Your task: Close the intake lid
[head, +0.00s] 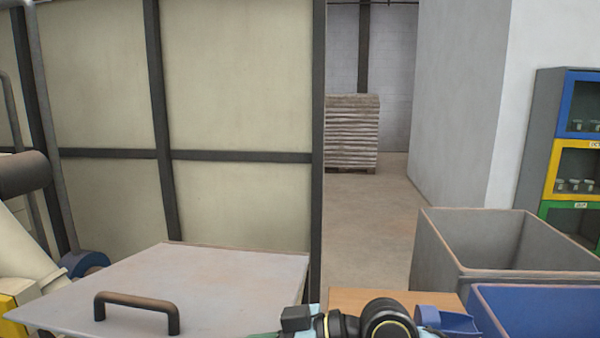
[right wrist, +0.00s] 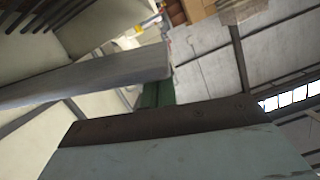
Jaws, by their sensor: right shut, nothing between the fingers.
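The intake lid (head: 215,275) is a wide flat grey panel at the lower left of the head view. A dark bar handle (head: 137,300) stands on it near its front edge. What lies under the lid is hidden, so I cannot tell whether it rests shut. In the right wrist view a grey slab with a rounded corner (right wrist: 90,80) comes in from the left; it looks like the lid's edge. My right gripper (right wrist: 165,120) fills the bottom of that view, shut and empty, a little apart from the slab in the picture. My left gripper is not in view.
A grey open bin (head: 440,260) and a blue bin (head: 540,310) stand at the right. A wooden surface (head: 350,298) lies between lid and bins. A framed panel wall (head: 235,100) stands behind the lid. A pallet stack (head: 351,133) is far back, with clear floor before it.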

